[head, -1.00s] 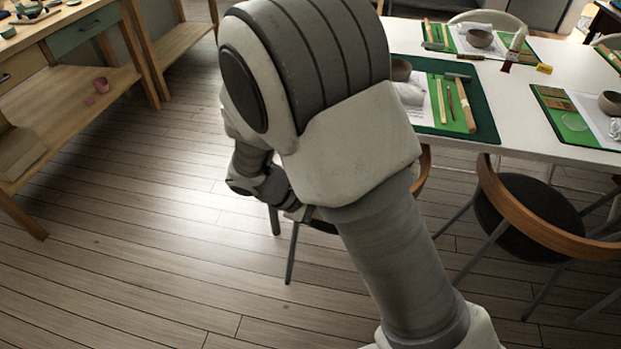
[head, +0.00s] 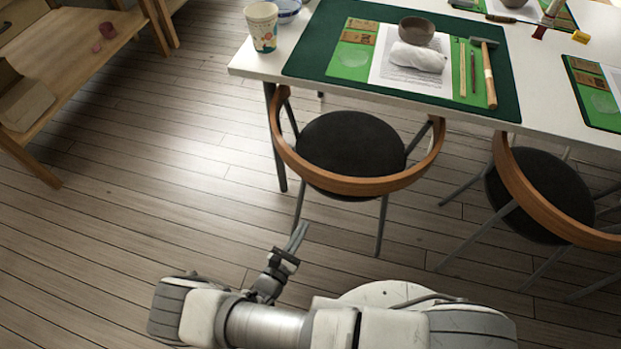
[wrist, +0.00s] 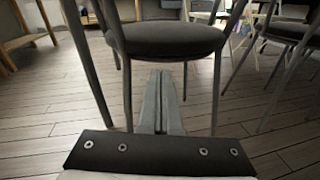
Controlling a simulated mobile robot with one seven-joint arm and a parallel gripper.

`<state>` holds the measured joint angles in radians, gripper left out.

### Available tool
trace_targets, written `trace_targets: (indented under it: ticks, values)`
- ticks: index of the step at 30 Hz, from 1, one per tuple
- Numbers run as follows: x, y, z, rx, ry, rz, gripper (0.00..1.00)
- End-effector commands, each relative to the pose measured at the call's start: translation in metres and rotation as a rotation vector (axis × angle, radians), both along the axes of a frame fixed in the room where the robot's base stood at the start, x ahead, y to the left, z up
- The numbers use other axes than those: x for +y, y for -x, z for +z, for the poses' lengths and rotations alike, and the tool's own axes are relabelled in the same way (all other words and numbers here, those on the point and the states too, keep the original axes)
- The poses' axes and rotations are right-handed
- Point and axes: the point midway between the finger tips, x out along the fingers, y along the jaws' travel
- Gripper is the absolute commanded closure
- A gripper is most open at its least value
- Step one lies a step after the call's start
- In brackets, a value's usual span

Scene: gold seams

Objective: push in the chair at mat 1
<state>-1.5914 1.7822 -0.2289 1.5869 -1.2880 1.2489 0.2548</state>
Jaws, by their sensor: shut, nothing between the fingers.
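A chair with a round black seat (head: 350,143), a curved wooden back rail (head: 345,184) and grey metal legs stands at the near edge of the white table (head: 262,66). The front of its seat is close to the table edge, below a green mat (head: 420,96); no mat number is readable. My gripper (head: 298,238) is shut and empty, low in front of the chair, just short of its near legs in the head view. In the wrist view my gripper's fingers (wrist: 160,92) point forward below the same seat (wrist: 165,38), between its legs. Contact cannot be told.
A second chair (head: 545,190) stands to the right. On the table are a paper cup (head: 262,27), a bowl (head: 416,30), a white cloth bundle (head: 418,57) and tools. A wooden shelf unit (head: 75,62) stands at left. Floor between shelf and chair is clear.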

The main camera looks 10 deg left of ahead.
Motion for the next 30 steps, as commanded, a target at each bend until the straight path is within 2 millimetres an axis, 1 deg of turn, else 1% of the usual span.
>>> trace_targets:
  ticks: [1,4,8,11,14,24,27,30]
  values:
    - [-0.001,0.004,-0.008,-0.006,0.032,0.052,1.0]
    - [-0.002,0.008,-0.02,-0.016,0.073,0.126,1.0]
    - [-0.003,0.01,-0.029,-0.02,0.101,0.177,1.0]
    - [-0.004,0.005,-0.031,-0.022,0.107,0.187,1.0]
    - [-0.006,-0.01,-0.031,-0.022,0.107,0.186,1.0]
    - [-0.012,-0.085,-0.033,-0.022,0.105,0.183,1.0]
    - [-0.014,-0.102,-0.033,-0.021,0.104,0.183,1.0]
    - [-0.015,-0.115,-0.032,-0.021,0.105,0.184,1.0]
